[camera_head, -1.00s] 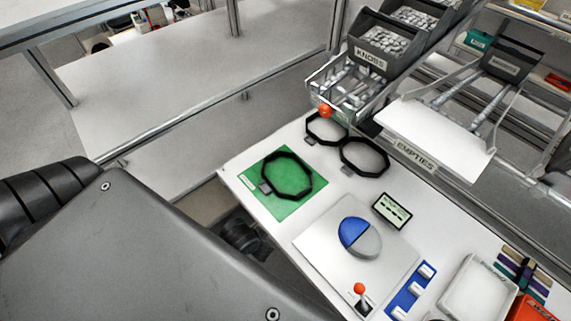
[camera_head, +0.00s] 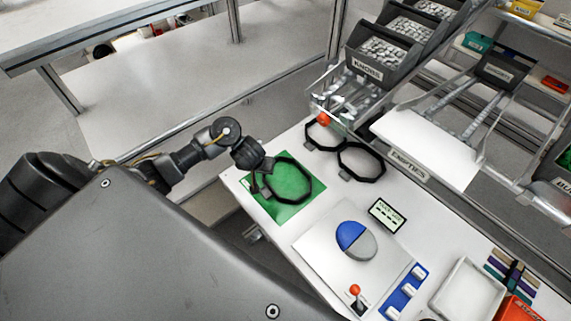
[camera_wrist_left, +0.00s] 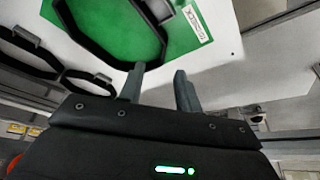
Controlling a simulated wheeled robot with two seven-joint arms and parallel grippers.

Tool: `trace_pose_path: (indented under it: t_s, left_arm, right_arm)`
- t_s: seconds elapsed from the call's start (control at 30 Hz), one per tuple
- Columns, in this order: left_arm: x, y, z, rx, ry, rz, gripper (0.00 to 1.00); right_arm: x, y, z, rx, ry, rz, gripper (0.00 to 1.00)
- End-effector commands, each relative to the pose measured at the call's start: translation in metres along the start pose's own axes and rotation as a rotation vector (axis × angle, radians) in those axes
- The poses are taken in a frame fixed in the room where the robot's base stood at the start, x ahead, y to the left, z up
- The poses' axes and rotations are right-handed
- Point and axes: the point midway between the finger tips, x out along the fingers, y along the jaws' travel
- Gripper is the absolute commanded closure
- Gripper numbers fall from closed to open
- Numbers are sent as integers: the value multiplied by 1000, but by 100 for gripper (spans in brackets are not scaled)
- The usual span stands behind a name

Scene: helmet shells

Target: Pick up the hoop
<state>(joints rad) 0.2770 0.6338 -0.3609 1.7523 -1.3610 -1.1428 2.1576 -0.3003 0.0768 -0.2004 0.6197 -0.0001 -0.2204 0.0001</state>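The black octagonal hoop (camera_head: 311,184) lies on the green mat (camera_head: 284,212) near the table's left end. In the wrist view the hoop (camera_wrist_left: 100,57) shows in part at the top, over the green mat (camera_wrist_left: 181,42). My left gripper (camera_head: 262,184) is at the hoop's left side in the head view and covers part of that side. In the wrist view my left gripper's fingers (camera_wrist_left: 158,76) are apart, with the tips close to the hoop's rim. Nothing is clearly held between them; whether they touch the rim I cannot tell. My right gripper is not in view.
Two more black hoops (camera_head: 362,178) lie beyond the mat, near a red-orange ball (camera_head: 323,119). A blue-and-grey disc (camera_head: 351,239), a small display (camera_head: 387,213) and a red-knobbed lever (camera_head: 355,290) are nearer. Knob bins (camera_head: 367,72) and an empties chute (camera_head: 425,143) stand behind.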

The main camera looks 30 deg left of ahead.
Motion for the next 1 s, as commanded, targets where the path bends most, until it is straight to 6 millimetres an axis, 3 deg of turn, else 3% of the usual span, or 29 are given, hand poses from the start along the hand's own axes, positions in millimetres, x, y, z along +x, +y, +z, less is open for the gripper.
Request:
trace_pose_path:
  t_s: [0.2,0.5,0.8,1.0]
  left_arm:
    - [3,-5,-4,-20,-3,-12,66]
    - [48,-6,-2,-21,-3,-13,66]
    - [58,-6,-4,-20,-1,-10,66]
    - [87,-10,0,-20,-2,-14,66]
  right_arm:
    - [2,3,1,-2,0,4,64]
    - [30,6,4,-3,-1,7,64]
    - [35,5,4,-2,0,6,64]
    - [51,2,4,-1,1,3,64]
